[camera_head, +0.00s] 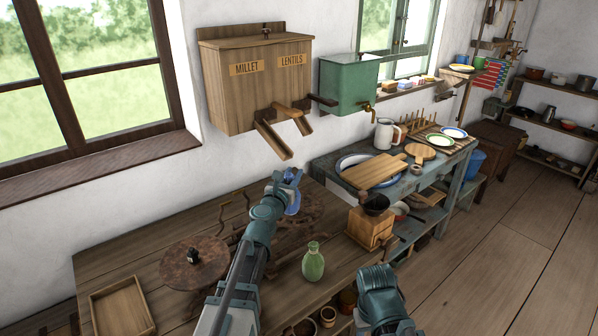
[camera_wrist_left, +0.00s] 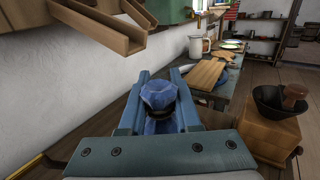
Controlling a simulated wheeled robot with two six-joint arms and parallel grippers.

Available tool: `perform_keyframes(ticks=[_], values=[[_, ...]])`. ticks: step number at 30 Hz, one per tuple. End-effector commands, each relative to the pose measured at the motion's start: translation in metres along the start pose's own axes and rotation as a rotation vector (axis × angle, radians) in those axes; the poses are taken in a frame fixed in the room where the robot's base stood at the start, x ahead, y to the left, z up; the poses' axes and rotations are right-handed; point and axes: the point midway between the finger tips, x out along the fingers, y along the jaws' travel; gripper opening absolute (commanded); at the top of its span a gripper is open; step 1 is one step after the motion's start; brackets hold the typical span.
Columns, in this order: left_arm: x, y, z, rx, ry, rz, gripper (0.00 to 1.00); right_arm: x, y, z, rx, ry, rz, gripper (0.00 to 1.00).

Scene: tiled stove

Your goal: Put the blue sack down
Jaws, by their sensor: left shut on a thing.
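The blue sack (camera_head: 293,204) is in my left gripper (camera_head: 288,178), above the back part of the wooden table (camera_head: 150,243). In the left wrist view the sack (camera_wrist_left: 160,97) stands between the two fingers of my left gripper (camera_wrist_left: 158,85), with its gathered, tied neck showing. The fingers are shut on it. The sack's underside is hidden, so I cannot tell whether it touches anything. A teal part of my right arm shows at the bottom of the head view, but no right fingers show.
A side bench (camera_head: 340,165) holds dishes.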

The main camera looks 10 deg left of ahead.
Motion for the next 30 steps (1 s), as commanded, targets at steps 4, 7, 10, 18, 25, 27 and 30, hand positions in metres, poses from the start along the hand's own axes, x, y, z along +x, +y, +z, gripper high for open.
perform_keyframes(ticks=[4,7,10,18,25,27,30], values=[[0.010,0.001,0.000,0.000,0.000,0.000,0.00,0.000,0.000,0.000,0.000,0.000,0.000,0.50],[0.024,0.002,0.000,0.000,0.000,0.001,0.00,0.000,0.000,0.000,0.000,0.000,0.000,0.50],[0.040,0.003,0.000,0.000,0.000,0.002,0.00,0.000,0.000,0.000,0.000,0.000,0.000,0.50],[0.035,0.000,-0.015,0.000,0.000,0.005,0.00,0.015,-0.002,-0.001,0.000,0.000,0.000,0.50],[0.035,0.000,-0.018,0.000,0.000,0.005,0.00,0.018,-0.002,-0.001,0.000,0.000,0.000,0.50],[0.035,0.000,-0.019,0.000,0.000,0.005,0.33,0.019,-0.002,-0.001,0.000,0.000,0.000,0.50],[0.035,0.000,-0.018,0.000,0.000,0.005,0.51,0.018,-0.002,-0.001,0.000,0.000,0.000,0.50]])
